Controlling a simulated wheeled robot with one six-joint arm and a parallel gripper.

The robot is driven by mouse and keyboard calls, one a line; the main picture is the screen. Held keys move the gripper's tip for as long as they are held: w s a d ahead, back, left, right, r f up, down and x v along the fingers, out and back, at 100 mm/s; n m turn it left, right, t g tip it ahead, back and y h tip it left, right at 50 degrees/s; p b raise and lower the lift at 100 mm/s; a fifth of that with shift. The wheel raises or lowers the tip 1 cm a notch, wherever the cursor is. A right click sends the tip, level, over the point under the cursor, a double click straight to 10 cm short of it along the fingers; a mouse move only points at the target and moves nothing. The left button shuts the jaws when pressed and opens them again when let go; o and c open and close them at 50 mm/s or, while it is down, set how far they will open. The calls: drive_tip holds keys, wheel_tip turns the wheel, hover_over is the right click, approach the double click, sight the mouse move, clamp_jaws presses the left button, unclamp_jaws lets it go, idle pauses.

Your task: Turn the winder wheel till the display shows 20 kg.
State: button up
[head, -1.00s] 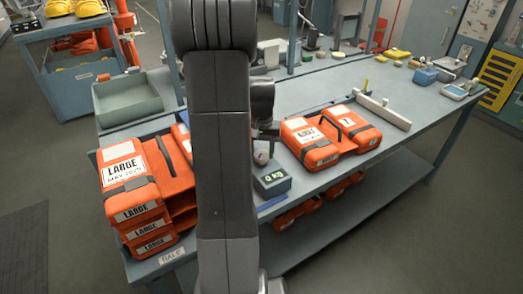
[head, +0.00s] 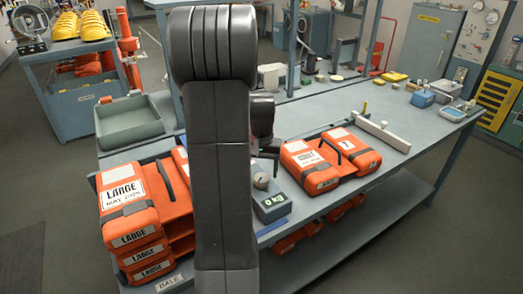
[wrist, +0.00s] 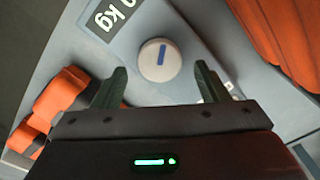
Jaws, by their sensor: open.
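The winder wheel (wrist: 154,62) is a round pale knob with a blue mark across its face. In the wrist view it shows between and just beyond my two fingertips, with a gap on each side. My gripper (wrist: 160,72) is open and empty. In the head view the wheel (head: 261,181) sits at the bench's front edge, just below my gripper (head: 268,151), which my arm partly hides. The display (head: 273,201) is a dark box beside the wheel and reads 0 kg. Its digits are partly cut off in the wrist view (wrist: 113,16).
Orange packs (head: 315,165) lie on the bench right of the wheel. A stack of orange packs marked LARGE (head: 130,207) stands at the left. A green tray (head: 128,121) is behind it.

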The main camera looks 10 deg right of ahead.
sight(262, 177)
wheel_tip(262, 177, up, 12)
idle(0.3)
drive_tip(key=shift+f, duration=0.15)
wheel_tip(262, 177, down, 14)
drive_tip(key=shift+r, duration=0.1)
idle(0.5)
